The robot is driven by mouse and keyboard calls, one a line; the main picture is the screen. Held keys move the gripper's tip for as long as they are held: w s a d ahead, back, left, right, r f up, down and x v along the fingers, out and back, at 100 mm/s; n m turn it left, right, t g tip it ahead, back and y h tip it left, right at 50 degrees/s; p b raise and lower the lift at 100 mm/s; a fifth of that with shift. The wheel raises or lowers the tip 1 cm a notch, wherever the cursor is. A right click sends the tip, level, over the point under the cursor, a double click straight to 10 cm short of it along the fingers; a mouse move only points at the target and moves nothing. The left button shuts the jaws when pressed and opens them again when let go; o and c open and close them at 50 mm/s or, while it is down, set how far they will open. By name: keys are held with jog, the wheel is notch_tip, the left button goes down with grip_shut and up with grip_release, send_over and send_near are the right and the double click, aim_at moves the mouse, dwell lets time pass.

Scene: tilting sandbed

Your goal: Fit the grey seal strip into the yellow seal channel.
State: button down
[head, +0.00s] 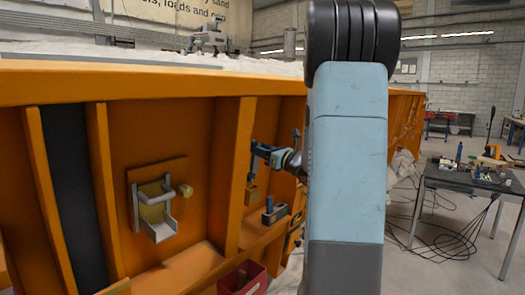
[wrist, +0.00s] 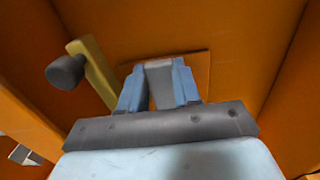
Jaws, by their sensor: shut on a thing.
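In the wrist view, my gripper (wrist: 158,68) has its two blue fingers closed on a grey piece (wrist: 160,86), which looks like the grey seal strip. Behind it is an orange plate on the orange wall; I cannot tell whether the strip touches it. I cannot identify the yellow seal channel for certain. A yellow bar (wrist: 98,72) with a dark round end is left of the fingers in the wrist view.
On the orange wall (head: 220,88), a grey bracket (head: 160,232) with a yellow part stands left of my gripper. A small grey box (head: 274,215) and a red bin (head: 243,280) are lower down. Orange ribs flank the gripper. A workbench (head: 470,180) stands far right.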

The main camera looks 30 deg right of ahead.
aim_at(256, 167)
jog(key=shift+s, duration=0.1)
jog(key=shift+w+f, duration=0.2)
jog(key=shift+f, duration=0.9)
jog(key=shift+w+f, duration=0.15)
jog(key=shift+f, duration=0.9)
jog(key=shift+w+f, duration=0.2)
jog(key=shift+f, duration=1.15)
jog(key=shift+w+a+f, duration=0.15)
jog(key=shift+f, duration=0.8)
jog(key=shift+w+a+f, duration=0.1)
jog(key=shift+w+f, duration=0.05)
jog(key=shift+f, duration=0.75)
jog(key=c, duration=0.7)
grip_release()
jog(key=shift+o, duration=0.3)
jog(key=o, duration=0.4)
jog(key=shift+w, duration=0.1)
